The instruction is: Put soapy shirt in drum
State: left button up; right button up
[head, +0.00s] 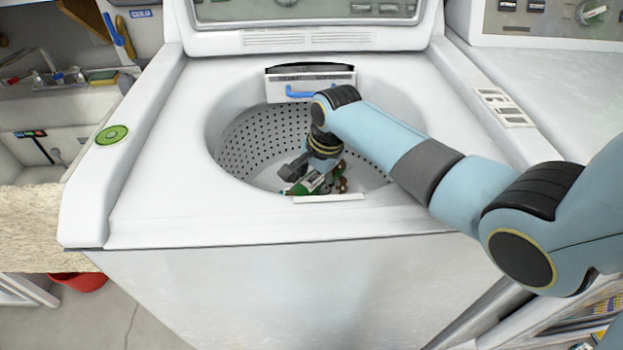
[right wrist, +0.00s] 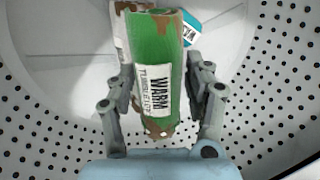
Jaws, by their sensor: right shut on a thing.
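A rolled green cloth with brown stains and a white label reading "WARM" (right wrist: 176,55) is between the fingers of my right gripper (right wrist: 163,95); I take it to be the shirt. In the head view the green cloth (head: 309,184) shows low inside the open washer drum (head: 262,140), near its front rim. My right gripper (head: 312,172) reaches down into the drum and is shut on the cloth. A whitish, brown-stained piece with a blue label (right wrist: 191,30) shows behind the green cloth; I cannot tell whether it is separate. My left gripper is not in view.
The white washer top (head: 130,170) surrounds the drum opening, with a dispenser holding a blue handle (head: 305,92) at the back. A round green object (head: 112,135) sits on the left edge. A sink (head: 45,150) is at left, another appliance (head: 560,95) at right.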

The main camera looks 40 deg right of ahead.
jog(key=shift+f, duration=0.25)
jog(key=o, duration=1.2)
jog(key=shift+o, duration=0.2)
jog(key=p+v, duration=0.3)
jog(key=v, duration=1)
jog(key=shift+w, duration=0.1)
